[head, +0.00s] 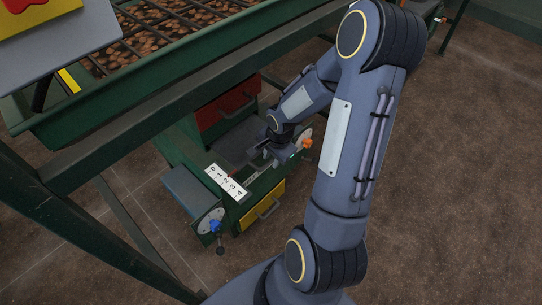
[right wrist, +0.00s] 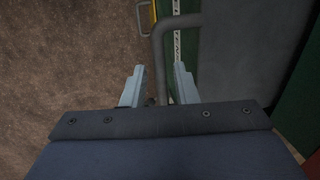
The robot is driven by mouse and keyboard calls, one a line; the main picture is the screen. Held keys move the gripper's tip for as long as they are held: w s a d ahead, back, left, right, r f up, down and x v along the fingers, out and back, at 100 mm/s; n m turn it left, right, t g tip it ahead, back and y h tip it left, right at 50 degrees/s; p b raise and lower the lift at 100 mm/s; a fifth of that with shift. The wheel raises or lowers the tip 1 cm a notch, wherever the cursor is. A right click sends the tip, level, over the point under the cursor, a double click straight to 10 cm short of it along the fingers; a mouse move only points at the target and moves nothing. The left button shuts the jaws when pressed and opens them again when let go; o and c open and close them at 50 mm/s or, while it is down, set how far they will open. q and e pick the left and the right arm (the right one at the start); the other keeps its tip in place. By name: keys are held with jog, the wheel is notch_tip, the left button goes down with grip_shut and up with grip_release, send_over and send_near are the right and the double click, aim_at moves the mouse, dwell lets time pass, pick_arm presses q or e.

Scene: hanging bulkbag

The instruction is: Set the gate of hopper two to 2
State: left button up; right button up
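A white scale marked 0 to 4 (head: 228,183) lies on the green hopper frame in the head view; it also shows edge-on in the right wrist view (right wrist: 177,30). Beside it is a grey gate plate (right wrist: 235,50) with a bent grey bar handle (right wrist: 162,60). My right gripper (head: 262,153) is over the frame beyond the scale. In the right wrist view its fingers (right wrist: 158,88) are apart, with the handle bar between them and gaps visible on both sides. The gate's reading cannot be made out. My left gripper is not in view.
A yellow drawer front (head: 262,207) with a handle is below the scale. A red panel (head: 230,105) is behind. A blue knob (head: 215,226) and an orange knob (head: 307,143) sit at the frame's ends. Green beams (head: 150,135) cross above; brown floor (head: 460,180) is clear at right.

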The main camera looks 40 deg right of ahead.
jog(key=shift+o, duration=0.5)
jog(key=shift+r, duration=0.1)
jog(key=shift+r, duration=0.35)
notch_tip(320, 180, up, 7)
jog(key=s+p, duration=0.1)
jog(key=p, duration=0.1)
jog(key=shift+s+p, duration=0.25)
jog(key=shift+p, duration=0.15)
jog(key=shift+d+f, duration=0.1)
